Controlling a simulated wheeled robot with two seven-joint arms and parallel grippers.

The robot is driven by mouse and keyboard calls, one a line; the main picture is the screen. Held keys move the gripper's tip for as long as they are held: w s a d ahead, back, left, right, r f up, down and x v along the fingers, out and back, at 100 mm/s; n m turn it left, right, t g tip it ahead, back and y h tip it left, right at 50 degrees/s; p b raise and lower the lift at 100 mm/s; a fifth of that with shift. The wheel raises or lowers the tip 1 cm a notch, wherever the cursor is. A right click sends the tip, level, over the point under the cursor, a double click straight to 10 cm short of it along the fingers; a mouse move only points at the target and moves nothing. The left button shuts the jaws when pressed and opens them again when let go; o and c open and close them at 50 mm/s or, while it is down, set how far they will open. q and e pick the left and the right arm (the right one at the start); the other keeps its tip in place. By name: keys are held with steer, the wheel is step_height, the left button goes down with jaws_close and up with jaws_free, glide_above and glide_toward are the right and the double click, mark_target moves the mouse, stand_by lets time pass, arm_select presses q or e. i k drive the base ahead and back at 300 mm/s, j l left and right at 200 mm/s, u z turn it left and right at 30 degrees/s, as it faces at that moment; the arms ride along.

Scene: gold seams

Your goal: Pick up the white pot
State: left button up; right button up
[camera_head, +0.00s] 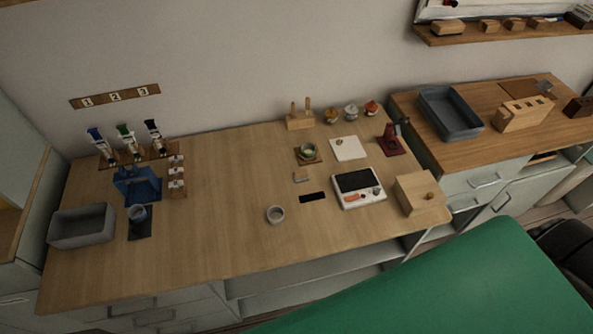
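Three small lidded pots stand in a row at the back of the wooden table (230,240), near the wall. The middle one is the white pot (351,112), pale and upright. A yellow-brown pot (331,116) is on its left and a red-orange pot (371,108) on its right, with narrow gaps between. Neither of my grippers shows in the head view.
A wooden peg holder (300,121) stands left of the pots, a white sheet (348,148) lies in front, and a dark red stand (392,140) is at right. A scale (358,188) and wooden box (416,193) are nearer. The table's left-middle is clear.

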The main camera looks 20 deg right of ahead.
mark_target(275, 214)
steer(key=j+z, duration=0.35)
steer(key=k+j+z, duration=0.15)
steer(key=j+z, duration=0.25)
steer(key=k+j+z, duration=0.15)
steer(key=j+z, duration=0.2)
steer(key=k+j+z, duration=0.15)
steer(key=z, duration=0.2)
steer(key=j, duration=0.1)
